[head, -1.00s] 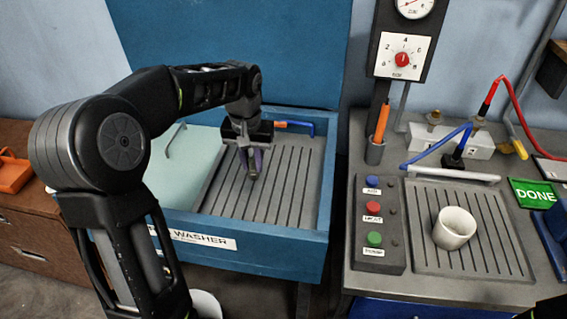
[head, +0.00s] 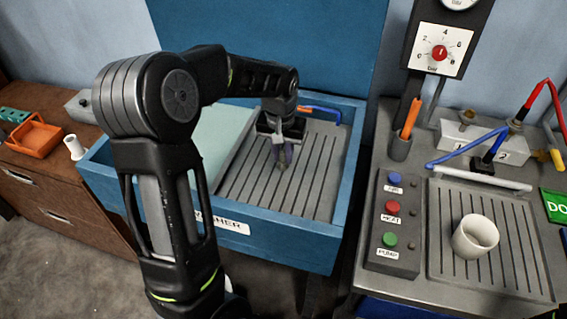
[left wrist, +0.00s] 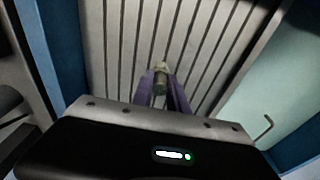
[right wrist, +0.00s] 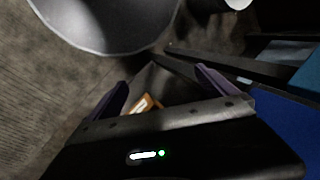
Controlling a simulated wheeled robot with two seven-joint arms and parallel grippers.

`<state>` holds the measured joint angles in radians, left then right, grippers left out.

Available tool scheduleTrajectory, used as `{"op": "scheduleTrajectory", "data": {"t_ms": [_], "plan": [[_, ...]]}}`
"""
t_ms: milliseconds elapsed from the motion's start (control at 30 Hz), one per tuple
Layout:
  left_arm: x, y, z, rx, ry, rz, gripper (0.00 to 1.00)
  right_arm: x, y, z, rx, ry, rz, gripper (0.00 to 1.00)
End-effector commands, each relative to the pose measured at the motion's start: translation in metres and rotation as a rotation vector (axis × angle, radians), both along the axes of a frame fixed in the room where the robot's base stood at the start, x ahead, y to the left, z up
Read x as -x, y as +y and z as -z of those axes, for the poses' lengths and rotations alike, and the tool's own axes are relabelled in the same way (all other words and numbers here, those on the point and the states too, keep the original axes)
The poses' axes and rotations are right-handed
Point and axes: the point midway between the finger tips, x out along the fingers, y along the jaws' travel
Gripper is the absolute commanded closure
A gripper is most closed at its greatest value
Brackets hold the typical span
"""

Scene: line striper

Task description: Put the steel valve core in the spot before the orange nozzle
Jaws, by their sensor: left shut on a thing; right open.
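My left gripper (head: 283,154) is over the slatted floor of the blue washer basin (head: 262,249). It is shut on a small grey, cylindrical piece, apparently the steel valve core (left wrist: 161,72), whose end shows between the purple fingers in the left wrist view. In the head view the piece is small and mostly hidden by the fingers; whether it touches the slats I cannot tell. The orange nozzle (head: 304,108), on a blue hose, is at the basin's back, behind and slightly right of the gripper. My right gripper (right wrist: 160,92) is open, away from the basin.
A pale panel (head: 213,142) covers the basin's left part. To the right, a bench holds a button box (head: 398,225), a white cup (head: 475,237) and an orange-handled tool in a holder (head: 400,147). An orange tray (head: 34,139) is on the brown cabinet. Slats around the gripper are clear.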

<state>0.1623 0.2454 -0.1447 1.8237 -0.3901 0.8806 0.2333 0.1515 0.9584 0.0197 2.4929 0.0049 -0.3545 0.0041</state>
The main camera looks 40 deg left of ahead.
Motion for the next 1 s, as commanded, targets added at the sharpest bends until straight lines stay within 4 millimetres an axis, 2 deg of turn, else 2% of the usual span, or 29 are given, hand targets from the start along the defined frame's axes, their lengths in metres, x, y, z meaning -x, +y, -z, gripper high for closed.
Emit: {"op": "scheduleTrajectory", "data": {"t_ms": [367,700,1000], "plan": [[0.000,0.000,0.007,0.000,-0.001,0.001,1.00,0.000,0.000,-0.001,0.001,0.000,0.000,0.04],[0.000,0.000,0.042,-0.001,-0.002,0.001,1.00,0.001,0.000,-0.007,0.002,0.003,0.001,0.04],[-0.001,0.000,0.045,-0.001,-0.002,0.001,1.00,0.001,0.000,-0.004,0.002,0.003,0.001,0.04]]}}
